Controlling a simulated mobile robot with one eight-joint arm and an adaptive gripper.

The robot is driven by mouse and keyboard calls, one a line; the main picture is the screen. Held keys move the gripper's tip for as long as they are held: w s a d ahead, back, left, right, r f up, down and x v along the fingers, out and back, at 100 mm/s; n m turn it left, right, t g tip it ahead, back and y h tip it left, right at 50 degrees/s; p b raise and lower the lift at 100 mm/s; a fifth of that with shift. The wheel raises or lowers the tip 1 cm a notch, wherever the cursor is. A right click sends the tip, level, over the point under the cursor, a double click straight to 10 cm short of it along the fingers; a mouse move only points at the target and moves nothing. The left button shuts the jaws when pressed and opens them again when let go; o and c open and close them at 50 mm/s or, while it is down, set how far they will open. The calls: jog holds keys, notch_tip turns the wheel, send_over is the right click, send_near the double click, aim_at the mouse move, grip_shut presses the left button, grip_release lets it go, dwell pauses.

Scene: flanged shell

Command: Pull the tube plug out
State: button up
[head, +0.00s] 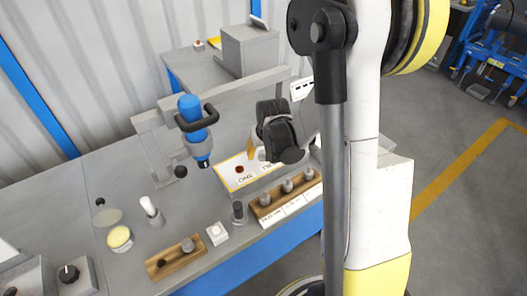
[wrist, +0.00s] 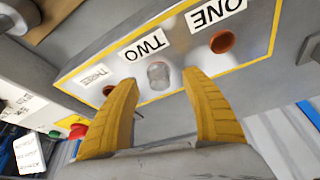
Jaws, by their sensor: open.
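A sloped panel with a yellow border (wrist: 190,55) carries the labels ONE, TWO and THREE. A grey round plug (wrist: 158,76) sits in it beside the label TWO. A red-brown opening (wrist: 222,41) is beside ONE. The spot beside THREE is partly hidden by a finger. My gripper (wrist: 162,82) is open and empty, its yellow fingers on either side of the plug in the wrist view; whether they touch it I cannot tell. In the head view the panel (head: 223,171) lies on the bench, and my gripper (head: 256,150) is over it, hiding its middle.
A wooden rack (head: 263,211) with several grey plugs stands in front of the panel. A second rack (head: 160,272) holds one plug. A blue tool (head: 193,115) stands left of my gripper. Small jars, a brush and a knob box occupy the left of the bench.

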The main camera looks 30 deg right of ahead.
aim_at(262, 152)
grip_shut()
jog(key=shift+r, duration=0.15)
jog(key=shift+r+p, duration=2.15)
jog(key=shift+r, duration=0.7)
